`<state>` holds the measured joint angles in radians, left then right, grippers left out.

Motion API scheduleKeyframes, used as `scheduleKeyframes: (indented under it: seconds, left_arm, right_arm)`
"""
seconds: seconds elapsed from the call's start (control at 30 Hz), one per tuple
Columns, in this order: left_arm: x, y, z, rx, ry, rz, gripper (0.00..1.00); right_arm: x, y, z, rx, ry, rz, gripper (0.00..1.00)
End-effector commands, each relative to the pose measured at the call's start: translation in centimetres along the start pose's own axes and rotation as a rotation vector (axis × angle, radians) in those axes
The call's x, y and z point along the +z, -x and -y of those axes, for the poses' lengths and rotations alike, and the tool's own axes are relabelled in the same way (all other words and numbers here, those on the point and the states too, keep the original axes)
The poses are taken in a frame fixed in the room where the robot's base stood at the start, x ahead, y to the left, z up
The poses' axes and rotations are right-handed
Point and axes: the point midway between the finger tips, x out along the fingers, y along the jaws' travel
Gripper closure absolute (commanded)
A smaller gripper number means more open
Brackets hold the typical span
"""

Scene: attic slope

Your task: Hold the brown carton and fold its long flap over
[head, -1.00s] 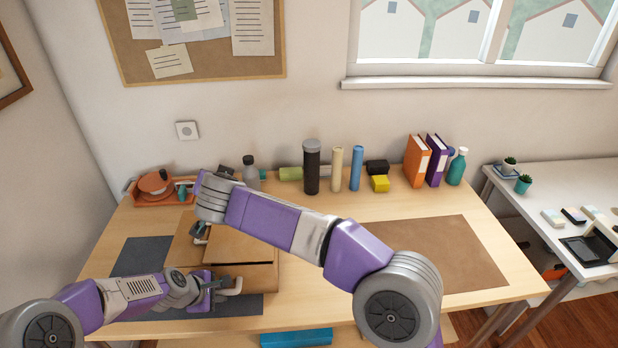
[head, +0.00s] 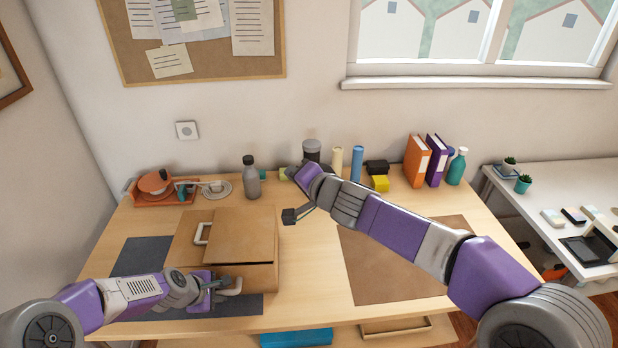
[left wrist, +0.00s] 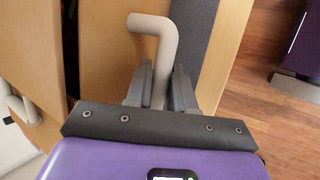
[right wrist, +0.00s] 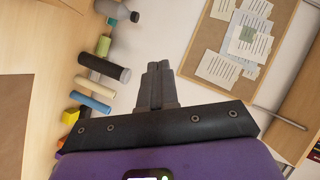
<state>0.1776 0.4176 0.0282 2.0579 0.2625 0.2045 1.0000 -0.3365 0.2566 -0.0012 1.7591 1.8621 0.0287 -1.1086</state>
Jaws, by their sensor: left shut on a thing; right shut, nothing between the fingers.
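The brown carton (head: 252,281) stands at the left of the table. A broad brown panel (head: 245,230) lies over its top, with a dark gap along the front edge. Another brown panel (head: 184,240) reaches out at its left; I cannot tell which is the long flap. A pale handle (head: 198,233) shows on the left side. My left gripper (head: 219,284) is shut on the carton's front pale handle (head: 235,288), clear also in the left wrist view (left wrist: 151,32). My right gripper (head: 291,216) is shut and empty, above the table right of the carton.
A grey bottle (head: 251,180), a black cylinder (head: 312,151), a blue roll (head: 356,168) and binders (head: 417,160) line the back. An orange tray (head: 160,190) is at back left. A brown mat (head: 385,262) lies right, a dark mat (head: 135,255) under the carton's left.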

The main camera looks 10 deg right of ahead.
Motion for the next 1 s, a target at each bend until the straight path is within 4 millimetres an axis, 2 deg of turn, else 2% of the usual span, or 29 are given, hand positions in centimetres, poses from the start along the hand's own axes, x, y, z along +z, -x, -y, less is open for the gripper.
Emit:
scheduleKeyframes:
  seconds: [0.1, 0.3, 1.0]
  left_arm:
    - [0.0, 0.0, -0.1, 0.002, 0.001, 0.0, 1.0]
    - [0.0, 0.0, -0.1, 0.002, 0.001, 0.0, 1.0]
    - [0.0, 0.0, -0.1, 0.002, 0.001, -0.001, 1.0]
  right_arm:
    - [-1.0, 0.7, -1.4, -0.011, -0.026, 0.002, 1.0]
    - [-1.7, 1.2, -2.5, -0.012, -0.026, 0.003, 1.0]
    - [-1.7, 1.2, -2.5, -0.012, -0.025, 0.004, 1.0]
